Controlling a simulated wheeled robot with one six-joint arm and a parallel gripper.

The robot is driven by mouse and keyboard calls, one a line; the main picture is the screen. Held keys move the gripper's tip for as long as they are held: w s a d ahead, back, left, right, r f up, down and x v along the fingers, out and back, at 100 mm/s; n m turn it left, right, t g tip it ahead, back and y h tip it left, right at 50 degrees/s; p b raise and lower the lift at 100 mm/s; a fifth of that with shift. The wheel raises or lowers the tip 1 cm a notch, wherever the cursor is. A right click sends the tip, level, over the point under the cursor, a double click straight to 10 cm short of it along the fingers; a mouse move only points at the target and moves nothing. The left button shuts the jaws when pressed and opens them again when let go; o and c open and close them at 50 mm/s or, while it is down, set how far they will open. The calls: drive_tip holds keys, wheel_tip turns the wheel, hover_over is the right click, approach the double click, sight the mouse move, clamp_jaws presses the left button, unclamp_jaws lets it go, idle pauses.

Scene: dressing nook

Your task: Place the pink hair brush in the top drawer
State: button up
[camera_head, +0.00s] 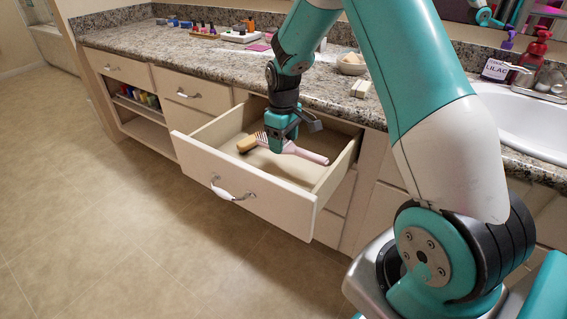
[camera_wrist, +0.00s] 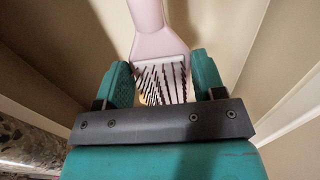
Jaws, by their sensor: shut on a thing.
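The top drawer (camera_head: 272,204) is pulled open below the counter. My gripper (camera_head: 277,147) points down into it. It is shut on the pink hair brush (camera_head: 311,156), whose pale handle reaches right inside the drawer walls. In the wrist view, the brush (camera_wrist: 160,45) lies between my two fingers (camera_wrist: 163,64), with its dark bristles facing the camera and its handle pointing away. I cannot tell whether the brush touches the drawer floor.
A tan wooden item (camera_head: 246,144) lies in the drawer, left of my gripper. The granite counter (camera_head: 215,65) above holds small bottles, a bowl (camera_head: 352,64) and a sink (camera_head: 520,118) at right. An open shelf (camera_head: 138,104) stands left. The floor in front is clear.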

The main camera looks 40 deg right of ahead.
sight(284, 167)
wheel_tip(284, 167, down, 7)
drive_tip(key=shift+r+b, duration=0.15)
drive_tip(key=shift+b, duration=0.5)
drive_tip(key=o, duration=0.9)
drive_tip(key=shift+o, duration=0.3)
